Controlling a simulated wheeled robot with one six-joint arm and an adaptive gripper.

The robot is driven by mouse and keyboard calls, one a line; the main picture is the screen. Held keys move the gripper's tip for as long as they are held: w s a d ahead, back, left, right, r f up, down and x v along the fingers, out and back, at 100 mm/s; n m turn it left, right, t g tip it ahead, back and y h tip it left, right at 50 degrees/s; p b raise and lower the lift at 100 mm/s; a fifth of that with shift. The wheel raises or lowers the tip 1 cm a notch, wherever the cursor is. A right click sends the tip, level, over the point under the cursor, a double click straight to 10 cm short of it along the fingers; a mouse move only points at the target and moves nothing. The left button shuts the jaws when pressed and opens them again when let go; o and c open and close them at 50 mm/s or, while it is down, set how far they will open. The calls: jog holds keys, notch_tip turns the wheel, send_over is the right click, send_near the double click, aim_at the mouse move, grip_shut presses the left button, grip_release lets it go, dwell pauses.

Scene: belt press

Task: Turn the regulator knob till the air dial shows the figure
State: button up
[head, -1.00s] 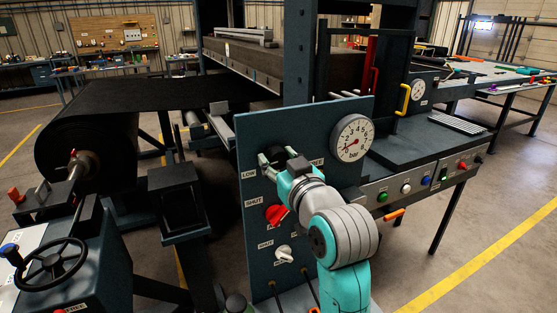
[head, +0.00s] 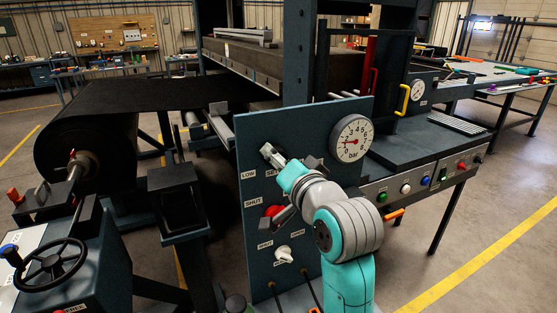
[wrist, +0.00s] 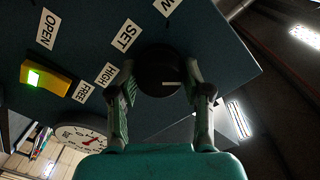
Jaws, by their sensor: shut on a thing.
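My gripper (wrist: 160,88) is shut on the dark round regulator knob (wrist: 158,68), one finger on each side of it, in the wrist view. A pale mark shows on the knob's face, and SET and HIGH labels stand beside it. In the head view my gripper (head: 285,168) is at the upper part of the blue-grey panel (head: 256,132) and hides the knob. The white air dial (head: 350,138), marked bar, is up and to the right; its red needle points left, seemingly near 2. The dial also shows upside down in the wrist view (wrist: 82,138).
Below my gripper, a red knob (head: 273,211) is partly hidden by my arm. A white knob (head: 283,254) sits lower on the panel. A yellow part with a green light (wrist: 45,79) shows in the wrist view. The press table (head: 425,152) stands to the right.

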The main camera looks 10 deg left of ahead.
jog(key=m, duration=0.6)
jog(key=shift+f+y, duration=0.1)
jog(key=shift+y, duration=0.2)
jog(key=m, duration=0.6)
jog(key=shift+f+g, duration=0.1)
jog(key=shift+g, duration=0.3)
jog(key=o, duration=1.1)
jog(key=shift+d, duration=0.1)
jog(key=f+v, duration=0.1)
jog(key=v, duration=1.1)
jog(key=shift+r, duration=0.3)
